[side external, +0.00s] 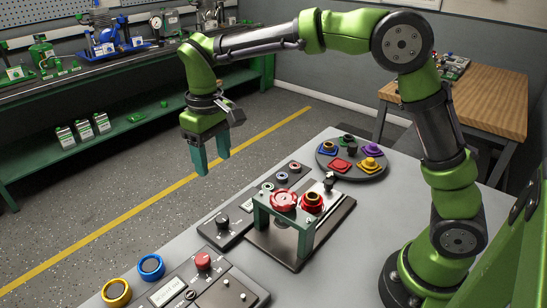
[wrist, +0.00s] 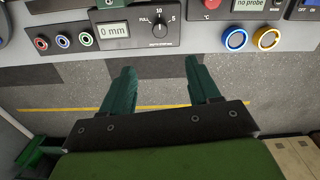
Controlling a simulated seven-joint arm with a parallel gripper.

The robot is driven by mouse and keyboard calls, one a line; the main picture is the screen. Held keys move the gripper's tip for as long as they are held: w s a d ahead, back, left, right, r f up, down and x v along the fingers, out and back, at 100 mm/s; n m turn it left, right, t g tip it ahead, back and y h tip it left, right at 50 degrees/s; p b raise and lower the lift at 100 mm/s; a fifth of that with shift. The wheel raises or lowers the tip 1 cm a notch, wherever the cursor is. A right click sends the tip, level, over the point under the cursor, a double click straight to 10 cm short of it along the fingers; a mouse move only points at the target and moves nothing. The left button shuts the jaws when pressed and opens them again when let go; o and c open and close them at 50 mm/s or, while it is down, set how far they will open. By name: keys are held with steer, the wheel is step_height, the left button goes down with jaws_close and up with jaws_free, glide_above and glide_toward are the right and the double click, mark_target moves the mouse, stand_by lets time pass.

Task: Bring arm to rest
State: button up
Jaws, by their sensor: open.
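My arm is raised and bent over in the side view. My gripper (side external: 212,164) hangs fingers down past the grey table's far edge, above the floor. Its two green fingers are apart with nothing between them. In the wrist view my gripper (wrist: 160,68) is also open and empty, with floor and the yellow line showing between and behind the fingers. The fingers touch nothing.
The grey table (side external: 160,255) bears a fixture with a red handwheel (side external: 284,201), a round dark tray (side external: 335,172) of coloured parts, a dial panel (wrist: 152,28) and a red-button panel (side external: 203,260). A green bench (side external: 60,165) stands behind; floor lies between.

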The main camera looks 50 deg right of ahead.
steer(key=s+d+r+m+t, duration=0.1)
steer(key=s+d+t, duration=0.1)
steer(key=s, duration=0.4)
steer(key=s+d+r+m+t+y, duration=0.1)
steer(key=s+d+m+t, duration=0.1)
steer(key=s+d, duration=0.3)
steer(key=s+d+r+m+t+y, duration=0.1)
steer(key=s+d+r+m+t, duration=0.1)
steer(key=s, duration=0.7)
steer(key=shift+s+d+t, duration=0.25)
steer(key=shift+d+t, duration=0.35)
steer(key=shift+d, duration=0.25)
